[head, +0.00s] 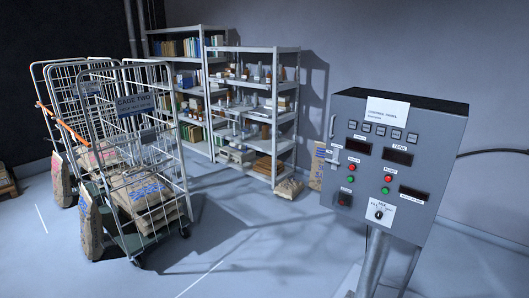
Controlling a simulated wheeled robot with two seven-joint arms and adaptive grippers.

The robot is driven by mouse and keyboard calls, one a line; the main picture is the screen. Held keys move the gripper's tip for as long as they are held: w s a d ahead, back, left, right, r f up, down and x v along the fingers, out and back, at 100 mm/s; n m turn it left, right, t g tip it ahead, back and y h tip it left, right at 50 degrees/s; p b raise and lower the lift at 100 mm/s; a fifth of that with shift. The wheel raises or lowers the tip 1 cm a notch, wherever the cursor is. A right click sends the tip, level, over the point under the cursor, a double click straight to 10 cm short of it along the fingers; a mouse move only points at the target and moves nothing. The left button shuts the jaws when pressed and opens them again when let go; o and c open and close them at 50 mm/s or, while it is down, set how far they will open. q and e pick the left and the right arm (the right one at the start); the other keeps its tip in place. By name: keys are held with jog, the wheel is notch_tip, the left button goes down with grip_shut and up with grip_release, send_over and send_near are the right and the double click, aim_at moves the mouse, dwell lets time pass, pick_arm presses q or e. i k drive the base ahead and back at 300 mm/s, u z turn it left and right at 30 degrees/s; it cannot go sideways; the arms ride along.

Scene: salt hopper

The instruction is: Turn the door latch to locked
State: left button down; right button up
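A grey control panel box (403,150) stands on a post at the right, tilted slightly to my view. A pale upright handle (332,126) shows at its left edge, with a small pale fitting (337,154) just below. I cannot tell which of these, if either, is the door latch, or how it is turned. A black rotary knob (379,213) sits on a white label low on the panel face. Its lettering is too small to read surely. Neither of my grippers is in view.
Wire cage trolleys (133,140) loaded with sacks stand at the left. Grey shelves (272,182) with books and small parts stand against the back wall. The floor (255,245) between trolleys and panel is clear.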

aim_at(333, 161)
jog(key=u, duration=0.65)
jog(key=i, duration=2.25)
jog(key=z, duration=0.25)
